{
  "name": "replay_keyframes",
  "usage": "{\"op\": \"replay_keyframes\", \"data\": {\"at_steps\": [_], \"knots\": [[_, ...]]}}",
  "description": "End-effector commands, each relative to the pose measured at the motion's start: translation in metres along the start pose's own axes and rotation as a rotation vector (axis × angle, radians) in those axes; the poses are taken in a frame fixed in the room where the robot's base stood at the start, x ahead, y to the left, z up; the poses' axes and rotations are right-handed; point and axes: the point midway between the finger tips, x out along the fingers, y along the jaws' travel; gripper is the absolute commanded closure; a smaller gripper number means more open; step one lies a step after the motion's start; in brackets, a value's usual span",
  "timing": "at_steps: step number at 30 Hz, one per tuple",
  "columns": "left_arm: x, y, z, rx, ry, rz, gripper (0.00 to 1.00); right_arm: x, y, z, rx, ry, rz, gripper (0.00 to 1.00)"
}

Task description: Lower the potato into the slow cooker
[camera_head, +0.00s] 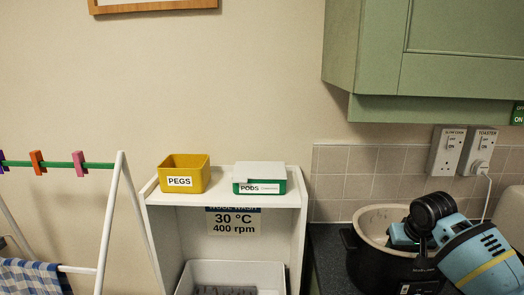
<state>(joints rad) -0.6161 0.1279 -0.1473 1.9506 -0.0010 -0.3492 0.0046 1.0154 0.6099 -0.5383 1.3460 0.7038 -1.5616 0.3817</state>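The slow cooker (373,262) is a black pot with a cream inner rim. It stands uncovered on the dark worktop at the lower right. My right arm, light blue and black, comes in from the right and bends down over it. My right gripper (402,238) is at the cooker's mouth, mostly hidden behind my own wrist and the rim. Its fingertips do not show clearly, so I cannot tell whether it is open or shut. I see no potato; the inside of the cooker is largely hidden. My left gripper is out of view.
A green wall cupboard (430,60) hangs above the cooker. Labelled sockets (447,150) and a white cord are behind it. A white shelf unit (225,199) with a yellow PEGS box (182,174) and a PODS box (259,178) stands left. A drying rack (112,210) is further left.

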Motion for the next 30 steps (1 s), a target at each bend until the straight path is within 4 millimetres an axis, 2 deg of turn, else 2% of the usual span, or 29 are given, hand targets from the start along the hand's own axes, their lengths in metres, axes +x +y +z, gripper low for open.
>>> {"op": "replay_keyframes", "data": {"at_steps": [23,24,29,30], "knots": [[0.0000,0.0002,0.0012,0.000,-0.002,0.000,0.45,0.0061,0.0000,0.0024,0.000,0.001,0.000,0.74],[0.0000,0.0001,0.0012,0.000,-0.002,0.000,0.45,0.0061,0.0000,0.0024,0.000,0.001,0.000,0.42],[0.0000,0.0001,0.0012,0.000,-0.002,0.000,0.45,0.0062,0.0000,0.0025,0.000,0.001,0.000,0.21],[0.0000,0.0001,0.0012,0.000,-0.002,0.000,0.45,0.0063,0.0000,0.0026,0.000,0.001,0.000,0.20]]}}
